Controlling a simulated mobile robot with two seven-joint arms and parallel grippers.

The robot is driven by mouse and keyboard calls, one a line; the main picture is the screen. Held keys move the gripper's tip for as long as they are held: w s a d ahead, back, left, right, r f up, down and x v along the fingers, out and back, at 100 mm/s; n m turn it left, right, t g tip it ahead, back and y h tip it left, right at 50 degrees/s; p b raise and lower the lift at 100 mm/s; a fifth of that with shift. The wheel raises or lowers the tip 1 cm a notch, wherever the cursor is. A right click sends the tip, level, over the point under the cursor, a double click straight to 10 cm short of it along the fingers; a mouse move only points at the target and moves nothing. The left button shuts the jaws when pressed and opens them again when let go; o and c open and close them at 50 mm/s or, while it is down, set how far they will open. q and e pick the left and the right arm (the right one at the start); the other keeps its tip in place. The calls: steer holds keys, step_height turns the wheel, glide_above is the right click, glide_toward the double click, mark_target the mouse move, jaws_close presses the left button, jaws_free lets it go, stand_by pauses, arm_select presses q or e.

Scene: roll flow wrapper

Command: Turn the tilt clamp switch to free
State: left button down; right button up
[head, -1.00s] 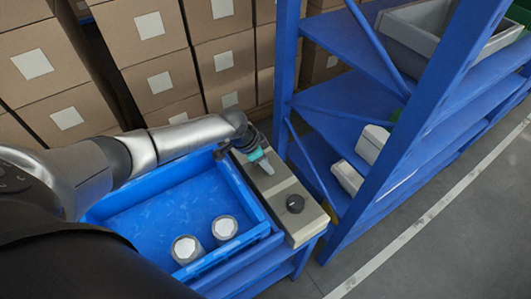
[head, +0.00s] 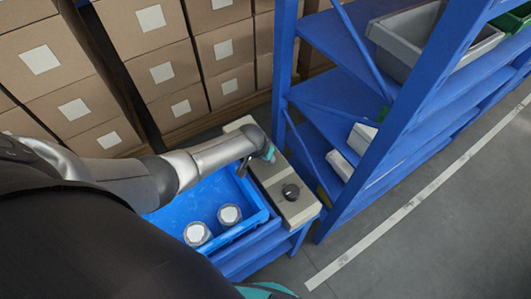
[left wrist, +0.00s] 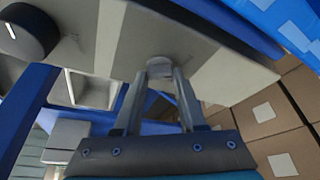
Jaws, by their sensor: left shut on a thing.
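A beige control box (head: 268,172) stands beside the blue tray, with a black round knob (head: 290,191) on top. The knob also shows at the upper left of the left wrist view (left wrist: 28,30), with a white mark. My left gripper (left wrist: 160,78) is shut on a small grey piece (left wrist: 159,66) on the box's face, apart from the black knob. This piece seems to be the tilt clamp switch; I see no label, and its setting cannot be read. In the head view my left gripper (head: 268,154) is at the box and its hand hides the piece.
The blue tray (head: 262,217) holds two grey cylinders with white tops (head: 229,214). A blue shelf rack (head: 281,75) stands close to the right of the box. Stacked cartons (head: 170,75) fill the back. Grey floor (head: 450,230) is clear at the right.

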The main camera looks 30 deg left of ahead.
stand_by(0.5)
arm_select(q)
steer(key=shift+c, duration=2.4)
jaws_free()
steer(key=shift+r, duration=0.1)
steer(key=shift+s+r+p, duration=0.1)
steer(key=shift+r+p, duration=0.15)
steer(key=shift+p, duration=0.05)
steer(key=p+v, duration=0.5)
steer(key=v, duration=0.9)
steer(key=shift+s+r+p, duration=0.2)
steer(key=shift+s+p, duration=0.05)
steer(key=shift+p, duration=0.15)
